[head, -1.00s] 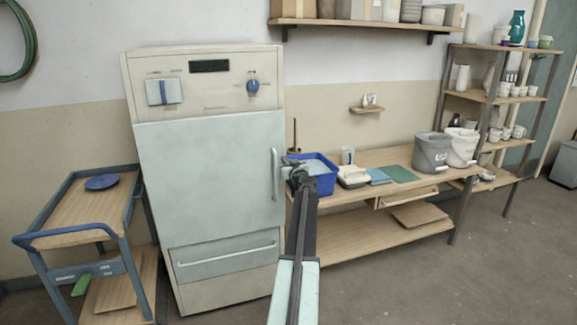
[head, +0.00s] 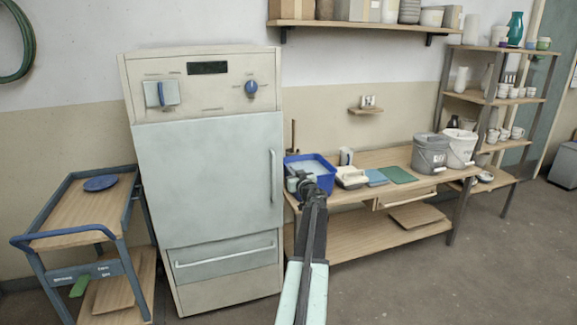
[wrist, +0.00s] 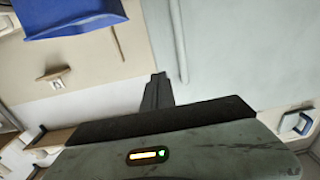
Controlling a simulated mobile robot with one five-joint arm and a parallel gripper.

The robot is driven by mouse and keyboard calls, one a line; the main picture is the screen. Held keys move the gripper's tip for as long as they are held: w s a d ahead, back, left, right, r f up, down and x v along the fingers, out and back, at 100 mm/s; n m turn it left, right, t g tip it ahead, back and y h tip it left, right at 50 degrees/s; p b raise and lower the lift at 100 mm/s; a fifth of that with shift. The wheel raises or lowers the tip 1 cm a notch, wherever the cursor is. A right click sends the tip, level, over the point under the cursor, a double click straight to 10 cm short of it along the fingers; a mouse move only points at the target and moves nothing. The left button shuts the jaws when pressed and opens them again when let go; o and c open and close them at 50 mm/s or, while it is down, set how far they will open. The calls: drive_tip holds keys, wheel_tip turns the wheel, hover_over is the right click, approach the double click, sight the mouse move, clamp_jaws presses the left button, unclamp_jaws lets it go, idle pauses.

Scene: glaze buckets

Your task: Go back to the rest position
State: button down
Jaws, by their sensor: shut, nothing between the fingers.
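My arm reaches forward from the bottom middle of the head view. My gripper (head: 299,182) is at its end, in front of the blue tub (head: 325,165) in the picture and right of the white cabinet's handle. In the wrist view my gripper (wrist: 157,88) shows as a dark narrow shape with its fingers together and nothing held. The blue tub shows at the upper left of the wrist view (wrist: 70,14). Whether the gripper touches the tub cannot be told.
A tall white cabinet (head: 210,170) stands left of my arm, with a wooden cart (head: 70,215) beyond it. A workbench (head: 375,158) with grey and white buckets (head: 430,153) is at the right. Open floor (head: 420,285) lies at the front right.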

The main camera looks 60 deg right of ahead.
drive_tip(key=shift+v, duration=2.25)
drive_tip(key=shift+s, duration=0.1)
